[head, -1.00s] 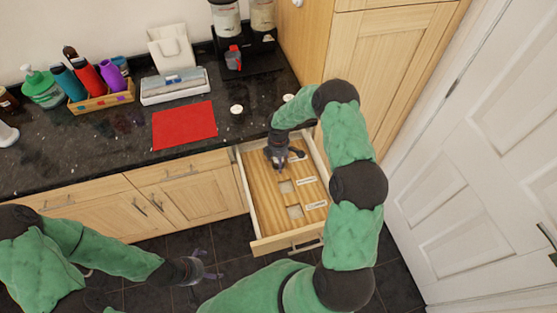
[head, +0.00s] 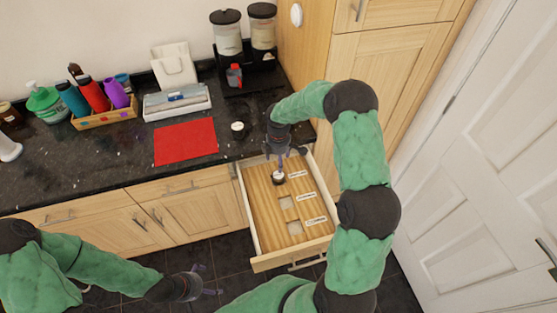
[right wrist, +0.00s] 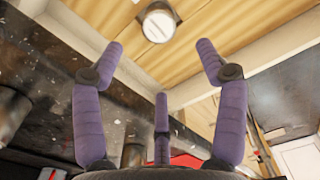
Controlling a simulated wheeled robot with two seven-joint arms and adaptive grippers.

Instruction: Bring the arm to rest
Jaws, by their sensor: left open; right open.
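My right gripper (head: 284,158) is open and empty over the back end of the open drawer (head: 262,264). A small round white-topped jar (head: 278,178) sits in the drawer's wooden insert, just below the fingers. In the right wrist view the jar (right wrist: 158,24) shows beyond the spread fingertips of the gripper (right wrist: 160,60), apart from them. My left gripper (head: 205,284) is open and empty at the lower left, above the floor and clear of the cabinets.
The insert has empty square recesses (head: 295,228) and white labels (head: 315,221). On the dark counter are another white-topped jar (head: 238,128), a red mat (head: 185,142), a bottle box (head: 105,117) and dispensers (head: 228,35). A tall cabinet (head: 390,80) stands beside the right arm.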

